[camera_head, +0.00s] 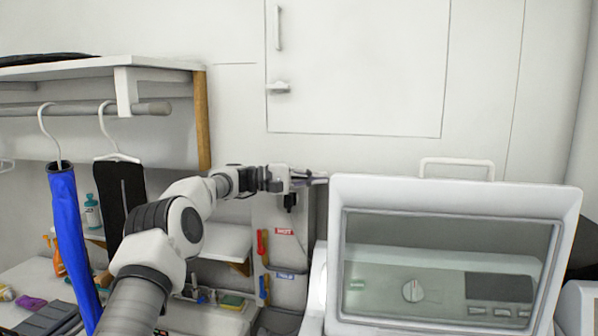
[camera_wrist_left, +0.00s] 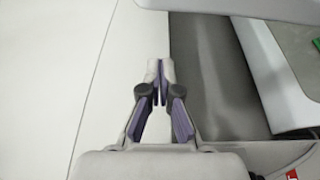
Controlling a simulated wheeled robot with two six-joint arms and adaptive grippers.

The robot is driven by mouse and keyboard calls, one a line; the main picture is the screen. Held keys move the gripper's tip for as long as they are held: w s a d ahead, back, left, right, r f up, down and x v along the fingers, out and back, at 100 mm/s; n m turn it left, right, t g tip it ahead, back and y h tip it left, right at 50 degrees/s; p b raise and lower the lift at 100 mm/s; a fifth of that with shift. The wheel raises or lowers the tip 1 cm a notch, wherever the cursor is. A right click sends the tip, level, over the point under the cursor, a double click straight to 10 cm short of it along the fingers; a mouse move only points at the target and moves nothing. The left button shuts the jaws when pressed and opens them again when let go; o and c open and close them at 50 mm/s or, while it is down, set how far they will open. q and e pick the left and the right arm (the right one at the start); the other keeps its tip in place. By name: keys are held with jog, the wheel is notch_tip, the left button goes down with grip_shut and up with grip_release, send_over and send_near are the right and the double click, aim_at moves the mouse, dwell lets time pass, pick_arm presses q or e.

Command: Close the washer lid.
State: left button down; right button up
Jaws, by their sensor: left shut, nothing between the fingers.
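The washer lid (camera_head: 455,197) stands raised at the right of the head view, a white frame around a clear window. A white handle (camera_head: 457,162) sits on its top edge. Through the window I see the washer's control panel with a dial (camera_head: 413,291). My left gripper (camera_head: 322,178) is at the lid's upper left corner; whether it touches the lid I cannot tell. In the left wrist view my left gripper (camera_wrist_left: 159,72) has its fingertips together with nothing between them. The pale panel at upper right there may be the lid. My right gripper is not in view.
A shelf (camera_head: 100,68) with a rod holds hanging clothes, among them a blue garment (camera_head: 72,235), at the left. A small white shelf (camera_head: 222,242) and a hot-and-cold valve box (camera_head: 284,250) are behind my arm.

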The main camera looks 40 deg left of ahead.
pick_arm(q)
jog(key=s+d, duration=0.1)
jog(key=s+d+p, duration=0.1)
jog(key=d, duration=0.1)
jog(key=shift+s+d+r, duration=0.15)
jog(key=shift+d, duration=0.1)
dwell(0.4)
